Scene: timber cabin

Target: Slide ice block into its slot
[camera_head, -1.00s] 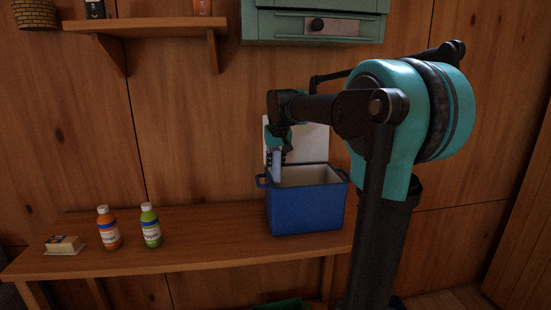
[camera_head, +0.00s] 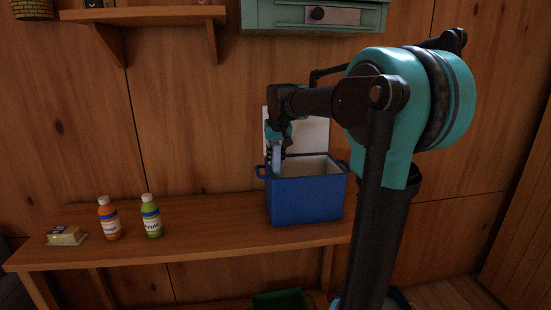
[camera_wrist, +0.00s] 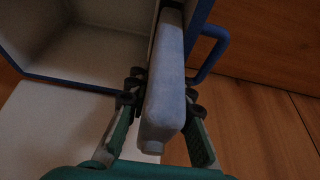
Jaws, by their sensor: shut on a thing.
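The ice block (camera_wrist: 167,85) is a pale blue-grey slab; in the head view its narrow upright shape (camera_head: 277,160) shows at the cooler's left end. My gripper (camera_wrist: 160,97) is shut on it, with a finger on each side. The blue cooler (camera_head: 305,200) stands on the wooden bench with its white-lined lid (camera_head: 311,137) open at the back. In the wrist view the block lies along the cooler's end wall (camera_wrist: 201,25), on the inner side.
An orange bottle (camera_head: 109,219), a green bottle (camera_head: 151,216) and a butter dish (camera_head: 67,236) stand on the left of the bench (camera_head: 200,240). A shelf (camera_head: 150,14) and a green cabinet (camera_head: 316,17) hang above. A green crate (camera_head: 280,301) is below.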

